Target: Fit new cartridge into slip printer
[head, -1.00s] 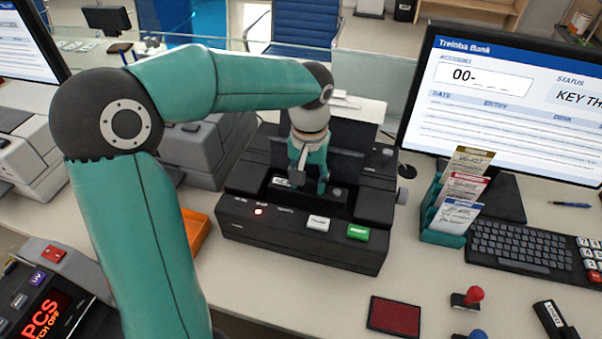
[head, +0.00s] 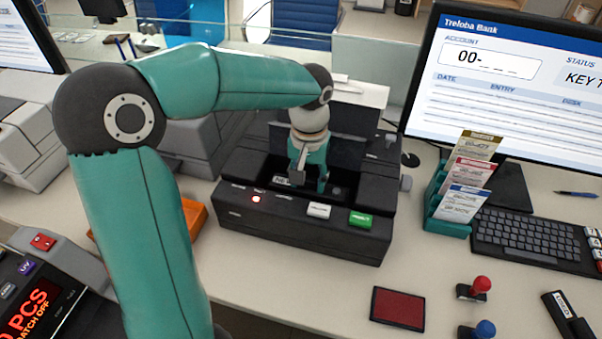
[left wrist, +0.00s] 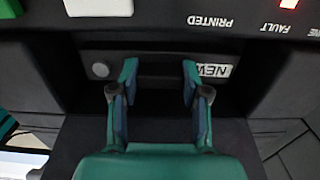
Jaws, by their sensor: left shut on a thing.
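The black slip printer (head: 300,232) stands on the counter with its top bay open. My left gripper (head: 310,180) reaches down into the bay. In the left wrist view, the left gripper (left wrist: 158,85) is shut on the dark new cartridge (left wrist: 212,71), which bears a white "NEW" label and a round grey knob. In the head view the cartridge (head: 281,181) is partly hidden by the fingers and sits inside the bay opening. I cannot tell whether it is fully seated. The red fault light (left wrist: 289,4) is lit. My right gripper is out of view.
An orange tray (head: 196,217) lies left of the printer. A card holder (head: 447,228), a keyboard (head: 525,238) and a monitor (head: 500,85) stand to the right. A red ink pad (head: 398,309) and stamps (head: 474,290) lie in front. Bare counter shows between them.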

